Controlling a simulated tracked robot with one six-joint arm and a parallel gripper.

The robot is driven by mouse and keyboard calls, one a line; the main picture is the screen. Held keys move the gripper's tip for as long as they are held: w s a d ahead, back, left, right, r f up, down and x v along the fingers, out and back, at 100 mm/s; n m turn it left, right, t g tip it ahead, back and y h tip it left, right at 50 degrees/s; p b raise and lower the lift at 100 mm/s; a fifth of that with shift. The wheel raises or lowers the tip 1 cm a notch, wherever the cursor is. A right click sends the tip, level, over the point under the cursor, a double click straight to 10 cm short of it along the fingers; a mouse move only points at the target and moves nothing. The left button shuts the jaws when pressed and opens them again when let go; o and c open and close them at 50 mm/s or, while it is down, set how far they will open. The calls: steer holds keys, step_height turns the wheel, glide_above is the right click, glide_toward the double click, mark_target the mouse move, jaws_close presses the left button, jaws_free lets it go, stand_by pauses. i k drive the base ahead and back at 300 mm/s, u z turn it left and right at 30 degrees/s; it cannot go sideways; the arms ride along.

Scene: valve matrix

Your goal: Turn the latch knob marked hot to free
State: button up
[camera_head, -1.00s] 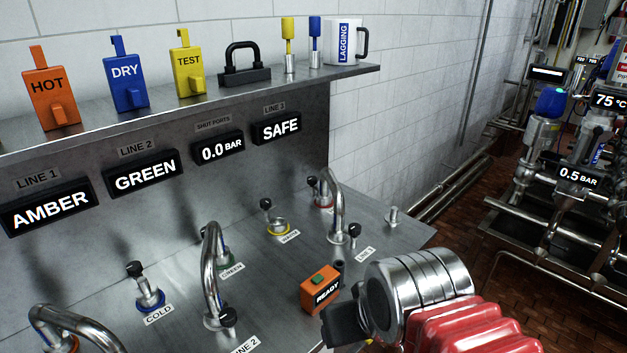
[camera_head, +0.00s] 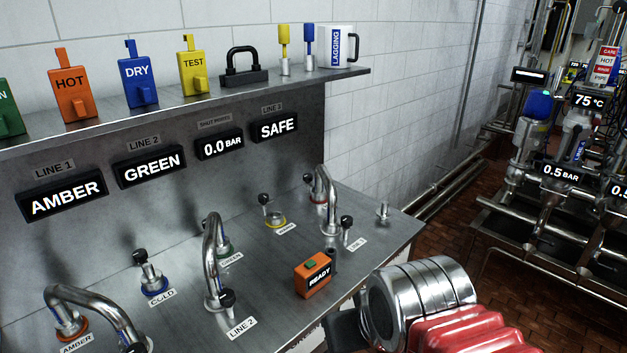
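No latch knob marked hot can be made out in this view. An orange tag reading HOT (camera_head: 76,88) stands on the shelf at the upper left. Black-topped knobs stand on the steel bench, one by the COLD label (camera_head: 162,298) and one by the LINE 2 label (camera_head: 242,327). My gripper (camera_head: 345,328) is at the lower centre, in front of the bench, partly cut off by the frame bottom. Only a dark part of it shows beside my silver wrist and red sleeve. Its fingers cannot be made out, and I see nothing held.
Curved steel pipes (camera_head: 213,255) rise from the bench (camera_head: 375,235). An orange READY box (camera_head: 313,277) sits near its front edge. A mug (camera_head: 340,48) stands at the shelf end. Pipework with a 75 °C display (camera_head: 590,101) stands at right, beyond open brick floor (camera_head: 440,240).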

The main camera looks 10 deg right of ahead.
mark_target(308, 178)
steer(key=k, duration=1.05)
steer(key=z, duration=0.35)
steer(key=i, duration=0.5)
steer(key=z, duration=0.45)
steer(key=i, duration=1.55)
steer(key=u, duration=0.8)
steer(key=i, duration=0.35)
steer(key=u, duration=0.25)
